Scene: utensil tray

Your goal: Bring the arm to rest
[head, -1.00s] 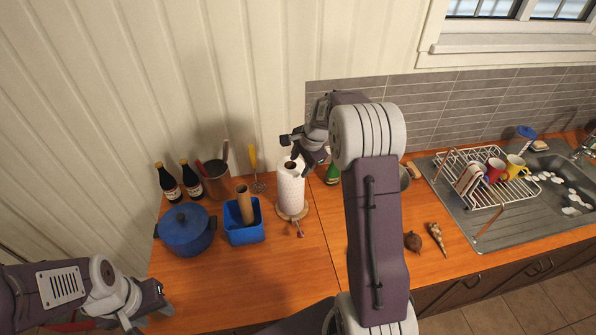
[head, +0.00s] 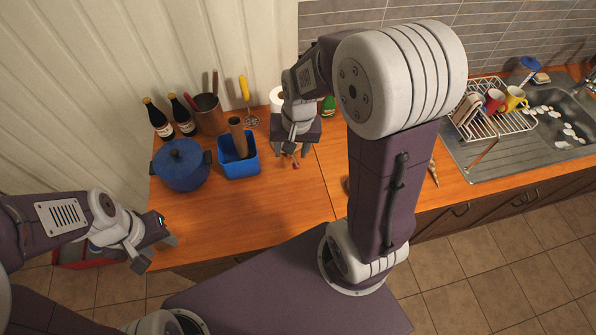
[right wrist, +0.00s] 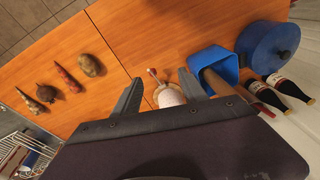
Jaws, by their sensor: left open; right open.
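My left gripper (head: 158,253) is open and empty near the counter's front left corner, in the lower left of the head view. My right gripper (head: 293,148) is open and points down over the counter (head: 245,210), partly covering the paper towel roll (head: 276,95). In the right wrist view my right gripper (right wrist: 160,90) has its two fingers spread apart. The paper towel roll (right wrist: 170,97) shows between and beyond them, partly hidden by the gripper body. I see nothing held, and I cannot tell whether the fingers touch the roll.
The blue bin (head: 239,168) with a wooden rolling pin, the blue pot (head: 181,168), two dark bottles (head: 158,120) and a utensil holder (head: 210,115) stand left of my right gripper. A dish rack (head: 492,122) and sink are right. Several vegetables (right wrist: 68,80) lie on the counter.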

